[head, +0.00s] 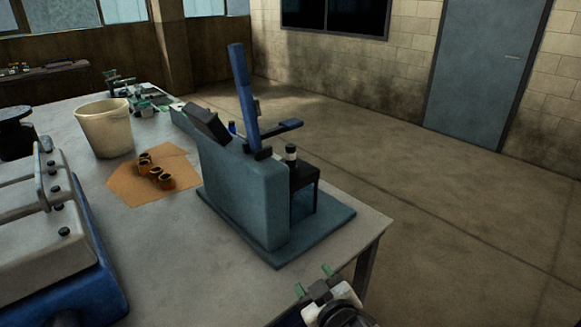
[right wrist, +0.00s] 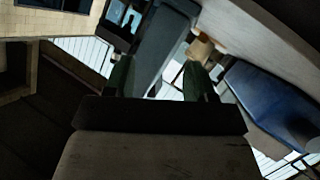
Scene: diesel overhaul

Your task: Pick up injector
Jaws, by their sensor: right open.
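My right gripper (head: 314,281) is low in the head view, beside the near edge of the workbench (head: 225,295). Its green-tipped fingers are open with nothing between them; they also show in the right wrist view (right wrist: 158,78). A small upright part with a dark top and pale band (head: 291,154) stands on the dark block of the blue-grey test stand (head: 245,200). It may be the injector, but it is too small to be sure. The gripper is apart from it, nearer the camera. My left gripper is not in view.
The stand has a tall blue lever (head: 243,98) sticking up. An orange mat (head: 125,190) with several brass-coloured rings, a white bucket (head: 104,128) and a grey engine cover (head: 45,245) on a blue base lie to the left. The floor to the right is clear.

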